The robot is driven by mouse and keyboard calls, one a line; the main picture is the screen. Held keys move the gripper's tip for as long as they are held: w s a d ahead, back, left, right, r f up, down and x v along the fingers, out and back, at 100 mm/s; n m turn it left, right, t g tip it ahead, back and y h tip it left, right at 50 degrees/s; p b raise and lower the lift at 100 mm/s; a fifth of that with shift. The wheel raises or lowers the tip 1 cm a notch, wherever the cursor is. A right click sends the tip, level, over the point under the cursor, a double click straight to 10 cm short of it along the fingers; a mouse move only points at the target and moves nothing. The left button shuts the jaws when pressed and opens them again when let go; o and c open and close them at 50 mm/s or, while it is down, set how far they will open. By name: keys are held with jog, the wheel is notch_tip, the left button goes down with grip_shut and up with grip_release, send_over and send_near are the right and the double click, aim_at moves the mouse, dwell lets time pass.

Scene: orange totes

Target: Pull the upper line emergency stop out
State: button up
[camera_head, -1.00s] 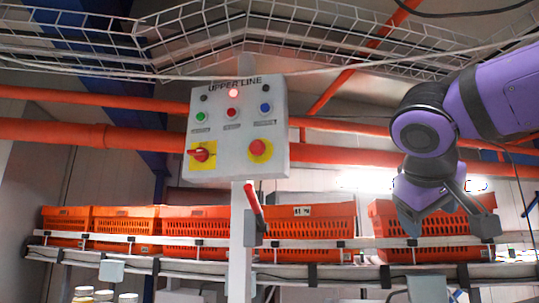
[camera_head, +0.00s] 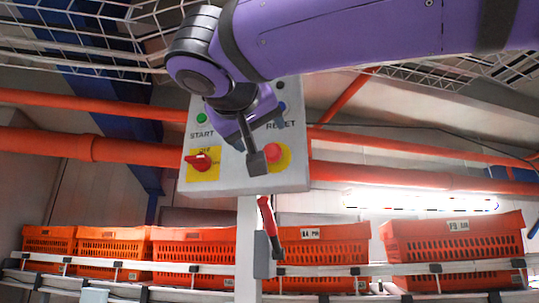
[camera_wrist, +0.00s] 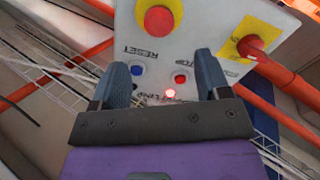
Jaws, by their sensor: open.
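The upper line control box (camera_head: 225,178) is a white panel on a post. In the wrist view the emergency stop (camera_wrist: 159,18) shows at the top, beyond my fingertips. I cannot tell the exact gap to the button.
A red rotary switch (camera_head: 202,161) on yellow sits left of the stop. A green START button (camera_head: 202,118) and a blue RESET button (camera_wrist: 137,70) are nearby. A red-handled lever (camera_head: 267,217) is on the post below. Orange totes (camera_head: 455,240) stand on a rail behind.

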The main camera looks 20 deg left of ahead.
aim_at(270, 150)
jog(key=w, duration=1)
jog(key=shift+w, duration=0.15)
jog(key=shift+a, duration=0.1)
